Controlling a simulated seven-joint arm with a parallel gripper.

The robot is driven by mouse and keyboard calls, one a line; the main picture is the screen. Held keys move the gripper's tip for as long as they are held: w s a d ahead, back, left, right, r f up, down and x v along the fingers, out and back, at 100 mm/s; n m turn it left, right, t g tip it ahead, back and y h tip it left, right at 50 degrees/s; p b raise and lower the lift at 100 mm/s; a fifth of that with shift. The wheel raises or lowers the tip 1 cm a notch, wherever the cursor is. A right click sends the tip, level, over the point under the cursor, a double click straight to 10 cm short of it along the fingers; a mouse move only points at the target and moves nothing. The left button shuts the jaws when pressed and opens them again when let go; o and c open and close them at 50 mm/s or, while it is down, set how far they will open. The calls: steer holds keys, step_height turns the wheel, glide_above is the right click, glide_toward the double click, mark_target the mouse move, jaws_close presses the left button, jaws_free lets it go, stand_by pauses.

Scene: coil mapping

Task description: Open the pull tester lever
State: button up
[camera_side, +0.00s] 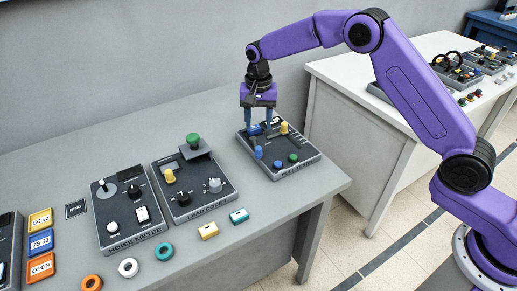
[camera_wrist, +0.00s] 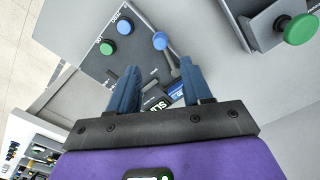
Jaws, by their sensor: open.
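The pull tester (camera_side: 312,163) is a dark grey box near the right end of the table. Its lever (camera_side: 258,153) has a blue ball knob; in the wrist view the ball (camera_wrist: 160,40) sits on a grey rod (camera_wrist: 172,66) that runs back between my fingers, nearer the right one. My gripper (camera_side: 259,131) is above the back part of the tester, pointing down, with blue fingers apart. In the wrist view my gripper (camera_wrist: 160,68) is open, with the ball beyond the fingertips. Whether a finger touches the rod cannot be told.
On the tester's front are a blue button (camera_side: 277,165) and a green button (camera_side: 293,157). A yellow part (camera_side: 284,128) stands at its back. The lead cover box (camera_side: 222,190) with a green knob (camera_side: 193,140) and the noise meter (camera_side: 112,232) stand to the left.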

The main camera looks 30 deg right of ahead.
mark_target(259, 147)
step_height(259, 147, down, 11)
steer(key=shift+f, duration=0.1)
stand_by(0.3)
jaws_close()
